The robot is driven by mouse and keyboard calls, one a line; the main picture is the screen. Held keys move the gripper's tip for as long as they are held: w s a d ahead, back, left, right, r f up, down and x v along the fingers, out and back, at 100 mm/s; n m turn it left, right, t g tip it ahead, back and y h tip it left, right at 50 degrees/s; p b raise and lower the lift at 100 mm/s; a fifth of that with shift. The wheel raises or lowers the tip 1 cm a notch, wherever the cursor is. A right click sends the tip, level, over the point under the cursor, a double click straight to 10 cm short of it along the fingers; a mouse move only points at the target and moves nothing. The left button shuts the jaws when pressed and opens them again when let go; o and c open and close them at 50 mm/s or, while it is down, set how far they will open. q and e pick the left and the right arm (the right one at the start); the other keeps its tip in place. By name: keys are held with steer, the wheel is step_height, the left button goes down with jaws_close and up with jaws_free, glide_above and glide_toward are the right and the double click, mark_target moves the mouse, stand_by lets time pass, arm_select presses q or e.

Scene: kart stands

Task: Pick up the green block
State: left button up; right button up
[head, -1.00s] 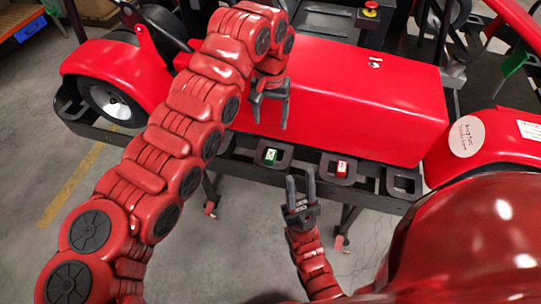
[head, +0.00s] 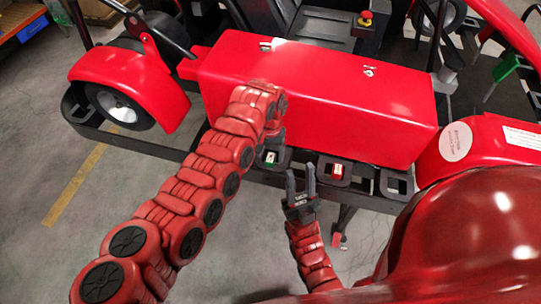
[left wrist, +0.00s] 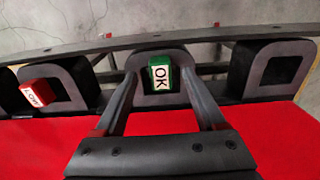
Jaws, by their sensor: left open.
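The green block (head: 270,157) sits in a dark square holder on the rail along the front of the red kart. In the left wrist view the green block (left wrist: 160,75) shows a white label reading "OK". My left gripper (head: 274,150) is open, right at the block in the head view. In the left wrist view its two fingers (left wrist: 160,95) stand either side of the block, with visible gaps.
A red block (head: 337,170) with a white label sits in the neighbouring holder on the right; it also shows in the left wrist view (left wrist: 41,96). An empty square holder (head: 396,184) is further right. The red kart body (head: 320,95) rises behind the rail.

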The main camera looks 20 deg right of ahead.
mark_target(270, 160)
arm_select(q)
steer(key=shift+f, duration=1.2)
jaws_close()
